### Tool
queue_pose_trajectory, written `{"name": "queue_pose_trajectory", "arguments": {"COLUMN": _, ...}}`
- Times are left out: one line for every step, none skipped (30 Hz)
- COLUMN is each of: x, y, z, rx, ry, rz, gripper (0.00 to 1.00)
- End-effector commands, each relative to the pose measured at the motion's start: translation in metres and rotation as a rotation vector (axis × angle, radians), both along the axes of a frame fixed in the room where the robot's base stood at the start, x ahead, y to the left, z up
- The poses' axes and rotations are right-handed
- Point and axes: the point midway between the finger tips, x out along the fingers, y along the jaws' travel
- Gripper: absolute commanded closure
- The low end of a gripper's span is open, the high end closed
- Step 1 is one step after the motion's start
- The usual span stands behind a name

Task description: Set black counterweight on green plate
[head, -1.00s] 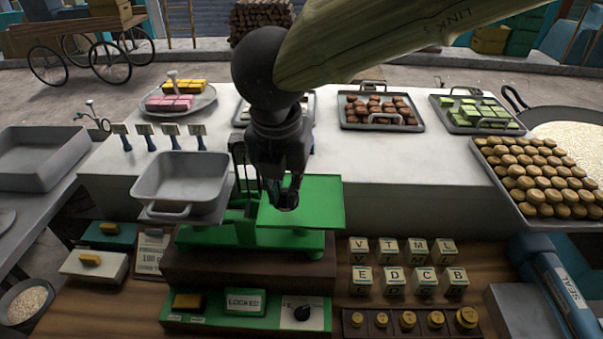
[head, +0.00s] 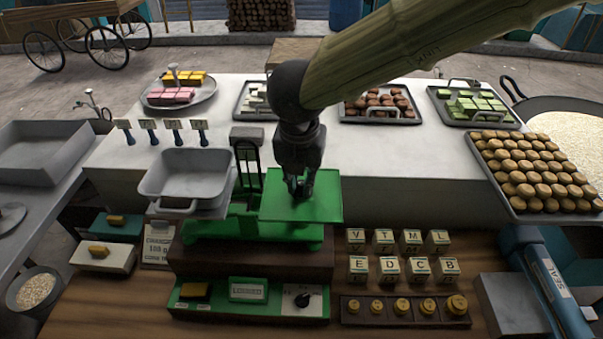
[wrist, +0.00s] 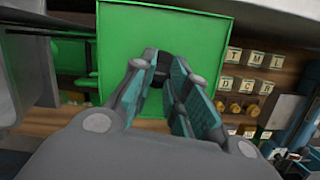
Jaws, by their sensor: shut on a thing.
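The green plate (head: 325,207) is the flat square right pan of a green balance scale. My gripper (head: 300,192) is over the middle of this plate, pointing down. In the wrist view, my gripper (wrist: 165,78) is shut on a small dark thing, the black counterweight (wrist: 162,66), seen against the green plate (wrist: 115,40). The fingers hide much of the counterweight. I cannot tell whether it touches the plate or hangs slightly above it.
A grey pan (head: 187,180) sits on the scale's left side. Lettered cubes (head: 388,268) and a rack of brass weights (head: 400,308) lie at the front right. Trays of sweets stand on the white counter (head: 365,150) behind. A green control box (head: 250,300) is in front.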

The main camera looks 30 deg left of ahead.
Motion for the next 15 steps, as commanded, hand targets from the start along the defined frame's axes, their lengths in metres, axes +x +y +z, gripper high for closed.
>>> {"name": "queue_pose_trajectory", "arguments": {"x": 0.0002, "y": 0.0000, "z": 0.0000, "rx": 0.000, "ry": -0.001, "rz": -0.001, "gripper": 1.00}}
{"name": "queue_pose_trajectory", "arguments": {"x": 0.0002, "y": 0.0000, "z": 0.0000, "rx": 0.000, "ry": 0.000, "rz": -0.001, "gripper": 1.00}}
{"name": "queue_pose_trajectory", "arguments": {"x": 0.0002, "y": 0.0000, "z": -0.0001, "rx": 0.000, "ry": 0.000, "rz": -0.001, "gripper": 1.00}}
{"name": "queue_pose_trajectory", "arguments": {"x": 0.0002, "y": 0.0000, "z": -0.0005, "rx": 0.000, "ry": 0.000, "rz": 0.000, "gripper": 1.00}}
{"name": "queue_pose_trajectory", "arguments": {"x": 0.0002, "y": 0.0000, "z": -0.0011, "rx": 0.000, "ry": 0.000, "rz": 0.000, "gripper": 1.00}}
{"name": "queue_pose_trajectory", "arguments": {"x": 0.0002, "y": -0.0001, "z": -0.0022, "rx": 0.000, "ry": 0.000, "rz": 0.000, "gripper": 1.00}}
{"name": "queue_pose_trajectory", "arguments": {"x": 0.0001, "y": -0.0001, "z": -0.0030, "rx": 0.000, "ry": 0.000, "rz": 0.000, "gripper": 1.00}}
{"name": "queue_pose_trajectory", "arguments": {"x": 0.0001, "y": -0.0001, "z": -0.0036, "rx": 0.000, "ry": 0.000, "rz": 0.000, "gripper": 1.00}}
{"name": "queue_pose_trajectory", "arguments": {"x": 0.0001, "y": -0.0001, "z": -0.0028, "rx": 0.000, "ry": 0.000, "rz": 0.000, "gripper": 0.77}}
{"name": "queue_pose_trajectory", "arguments": {"x": 0.0001, "y": -0.0001, "z": -0.0028, "rx": 0.000, "ry": 0.000, "rz": 0.000, "gripper": 0.71}}
{"name": "queue_pose_trajectory", "arguments": {"x": 0.0001, "y": -0.0001, "z": -0.0028, "rx": 0.000, "ry": 0.000, "rz": 0.000, "gripper": 0.66}}
{"name": "queue_pose_trajectory", "arguments": {"x": 0.0001, "y": -0.0001, "z": -0.0027, "rx": 0.000, "ry": 0.000, "rz": 0.000, "gripper": 0.62}}
{"name": "queue_pose_trajectory", "arguments": {"x": 0.0001, "y": -0.0001, "z": -0.0027, "rx": 0.000, "ry": 0.000, "rz": 0.000, "gripper": 0.62}}
{"name": "queue_pose_trajectory", "arguments": {"x": 0.0001, "y": -0.0001, "z": -0.0027, "rx": 0.000, "ry": 0.000, "rz": 0.000, "gripper": 0.62}}
{"name": "queue_pose_trajectory", "arguments": {"x": 0.0001, "y": -0.0001, "z": -0.0027, "rx": 0.000, "ry": 0.000, "rz": 0.000, "gripper": 0.62}}
